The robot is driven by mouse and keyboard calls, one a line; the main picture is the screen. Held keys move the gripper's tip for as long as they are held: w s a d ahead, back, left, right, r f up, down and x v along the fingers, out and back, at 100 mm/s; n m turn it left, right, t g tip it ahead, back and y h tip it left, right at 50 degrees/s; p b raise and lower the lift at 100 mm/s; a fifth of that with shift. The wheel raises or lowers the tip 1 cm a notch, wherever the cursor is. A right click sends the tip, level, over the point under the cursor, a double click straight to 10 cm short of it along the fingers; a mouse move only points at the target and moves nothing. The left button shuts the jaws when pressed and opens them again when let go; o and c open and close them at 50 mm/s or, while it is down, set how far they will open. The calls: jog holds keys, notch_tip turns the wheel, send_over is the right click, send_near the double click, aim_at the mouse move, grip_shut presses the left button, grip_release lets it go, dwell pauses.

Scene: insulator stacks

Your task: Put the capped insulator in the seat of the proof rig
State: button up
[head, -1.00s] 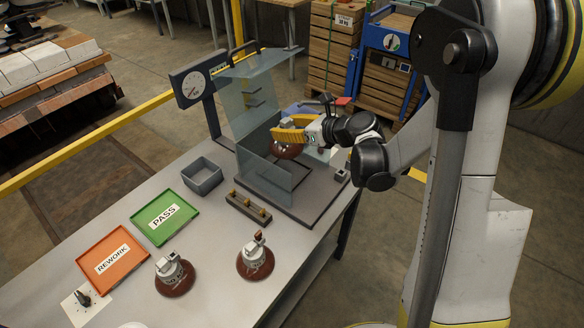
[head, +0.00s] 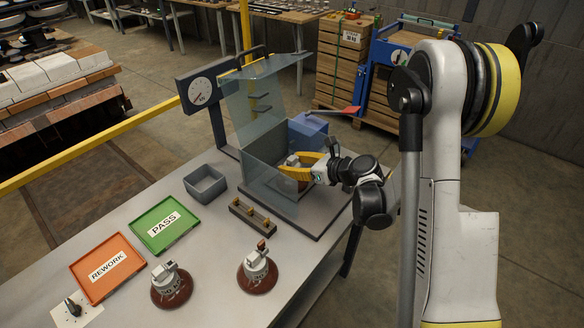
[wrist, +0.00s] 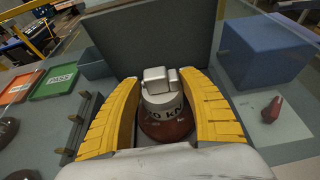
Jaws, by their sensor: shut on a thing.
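My gripper (head: 296,172) is shut on the capped insulator, with its yellow fingers on either side. In the wrist view the insulator (wrist: 167,122) stands roughly upright between the fingers (wrist: 160,88), with a silver metal cap, a marked grey band and a brown body. In the head view only its grey cap (head: 293,160) shows clearly. The proof rig has a dark base plate (head: 318,222), clear guard panels (head: 262,120) and a dial gauge (head: 200,90). The insulator is behind the guard, low over the base. The seat is hidden, so I cannot tell whether the insulator touches it.
Two other insulators (head: 171,286) (head: 257,272) stand on the front of the table. Nearby are a green PASS tray (head: 164,224), an orange REWORK tray (head: 108,266), a grey bin (head: 205,184) and a pegged block (head: 254,215). A blue box (wrist: 265,50) stands beside the gripper.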

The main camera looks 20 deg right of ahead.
jog(key=shift+f, duration=0.1)
jog(key=o, duration=1.4)
